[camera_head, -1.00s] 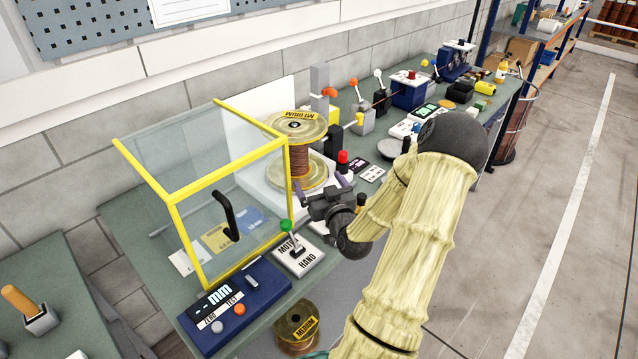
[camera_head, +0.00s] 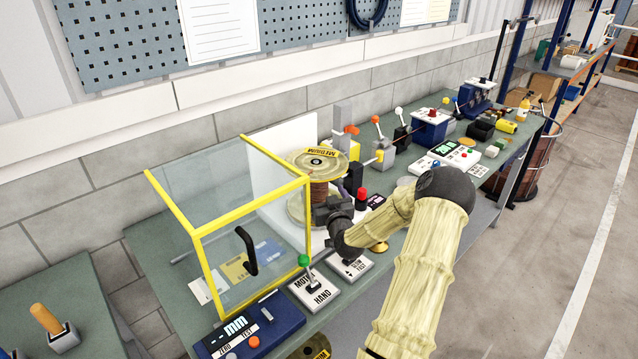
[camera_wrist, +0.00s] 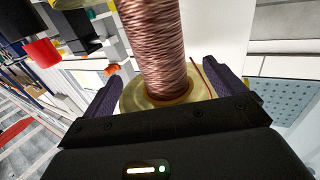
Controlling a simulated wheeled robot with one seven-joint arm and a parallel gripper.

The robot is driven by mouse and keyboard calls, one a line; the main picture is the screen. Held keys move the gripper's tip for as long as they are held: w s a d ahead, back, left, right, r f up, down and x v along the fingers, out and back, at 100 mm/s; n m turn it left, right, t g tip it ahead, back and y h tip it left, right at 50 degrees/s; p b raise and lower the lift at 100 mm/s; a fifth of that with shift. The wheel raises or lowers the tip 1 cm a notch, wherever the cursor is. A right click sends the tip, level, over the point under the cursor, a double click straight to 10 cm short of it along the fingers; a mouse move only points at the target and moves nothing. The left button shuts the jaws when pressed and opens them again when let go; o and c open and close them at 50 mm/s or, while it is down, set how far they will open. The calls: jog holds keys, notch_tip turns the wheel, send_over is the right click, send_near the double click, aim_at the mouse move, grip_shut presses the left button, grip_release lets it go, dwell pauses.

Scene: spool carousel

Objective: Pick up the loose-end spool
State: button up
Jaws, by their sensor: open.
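A copper-wire spool (camera_head: 319,190) with pale yellow flanges and a MEDIUM label stands upright on the bench beside the yellow-framed clear guard. My gripper (camera_head: 328,205) is at its near side and hides part of it. In the wrist view, the wound copper of the spool (camera_wrist: 155,45) rises between the two open purple fingers of my gripper (camera_wrist: 160,82). A thin loose wire end sticks up by the right finger, above the lower flange (camera_wrist: 135,97). Contact between fingers and spool cannot be told.
The yellow-framed guard (camera_head: 250,178) stands left of the spool. A red-topped post (camera_head: 361,198) is close on its right. The MOTOR/HAND lever box (camera_head: 313,289) and blue mm display box (camera_head: 245,330) lie in front. Another spool (camera_head: 312,349) shows at the bottom edge.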

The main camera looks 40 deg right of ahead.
aim_at(319, 169)
jog(key=p+x, duration=0.1)
jog(key=x, duration=0.4)
jog(key=shift+w, duration=0.1)
jog(key=c, duration=1.9)
jog(key=shift+d+r, duration=0.1)
jog(key=shift+r, duration=0.25)
grip_shut()
jog(key=shift+w+r+p, duration=0.1)
jog(key=shift+r+p, duration=1.05)
jog(key=shift+r, duration=1.3)
jog(key=shift+r, duration=0.1)
jog(key=shift+r+p, duration=1)
jog(key=shift+r, duration=1.4)
